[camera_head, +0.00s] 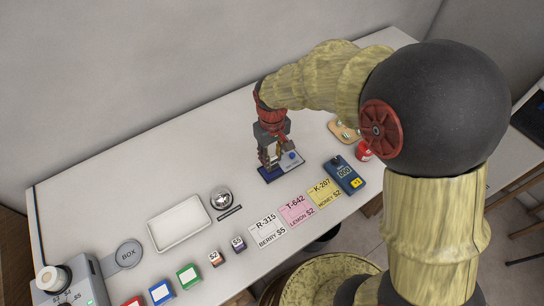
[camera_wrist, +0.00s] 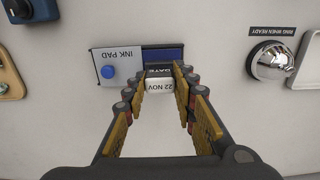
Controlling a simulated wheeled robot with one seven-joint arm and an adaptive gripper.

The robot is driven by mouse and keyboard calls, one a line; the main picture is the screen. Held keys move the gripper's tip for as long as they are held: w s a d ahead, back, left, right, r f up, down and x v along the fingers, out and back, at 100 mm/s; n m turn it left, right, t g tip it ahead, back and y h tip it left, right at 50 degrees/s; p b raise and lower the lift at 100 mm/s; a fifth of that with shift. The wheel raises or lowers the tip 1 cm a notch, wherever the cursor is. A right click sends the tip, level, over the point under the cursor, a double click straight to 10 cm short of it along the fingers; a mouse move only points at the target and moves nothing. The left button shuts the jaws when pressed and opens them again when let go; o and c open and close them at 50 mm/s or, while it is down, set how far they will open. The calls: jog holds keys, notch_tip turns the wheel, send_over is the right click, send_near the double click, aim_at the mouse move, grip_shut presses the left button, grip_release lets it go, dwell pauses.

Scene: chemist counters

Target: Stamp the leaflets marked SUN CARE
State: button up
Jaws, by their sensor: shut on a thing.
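My gripper (camera_head: 275,157) is over the counter in the head view, and its fingers show in the wrist view (camera_wrist: 164,82). It is shut on a stamp with a white face reading "22 NOV" (camera_wrist: 160,87) and a dark "DATE" band. The stamp overlaps the dark blue ink pad (camera_wrist: 172,53); whether it touches the pad I cannot tell. The pad's grey lid, marked INK PAD (camera_wrist: 112,60), lies open beside it. Three cards read R-315 BERRY (camera_head: 267,232), T-642 LEMON (camera_head: 297,210) and K-207 HONEY (camera_head: 325,193). No SUN CARE marking is readable.
A bell (camera_head: 221,196), an empty white tray (camera_head: 153,234) and a round BOX plate (camera_head: 128,254) stand to the left. Coloured boxes (camera_head: 188,276) and small price blocks (camera_head: 215,258) line the front. A blue device (camera_head: 342,175) stands right of the cards. The counter's back is clear.

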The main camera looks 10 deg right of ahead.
jog(key=shift+f, duration=0.55)
dwell(1.6)
jog(key=shift+r, duration=0.1)
jog(key=shift+r+p, duration=2.8)
jog(key=shift+r, duration=0.7)
jog(key=shift+w, duration=0.1)
